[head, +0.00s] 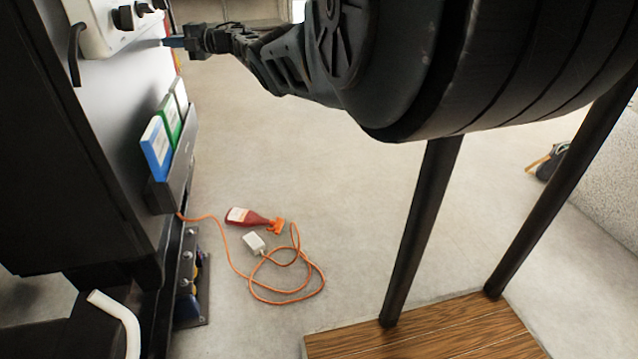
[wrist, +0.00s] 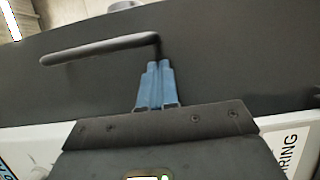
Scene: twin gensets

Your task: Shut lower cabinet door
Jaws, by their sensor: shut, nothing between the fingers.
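My gripper (head: 170,42) is at the upper left of the head view, close to the front of the cabinet (head: 140,85). Its blue fingers (wrist: 157,85) are together and hold nothing. In the wrist view the fingertips are at the right end of a black bar handle (wrist: 100,48), in front of a dark grey panel (wrist: 230,55). I cannot tell whether they touch the handle or panel. I cannot tell which panel is the lower cabinet door, or how far it stands open.
A white box with black knobs (head: 110,20) is by my gripper. A rack with coloured folders (head: 170,140) sits below. An orange cord (head: 285,298), a red bottle (head: 248,217) and a white block (head: 254,243) lie on the floor.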

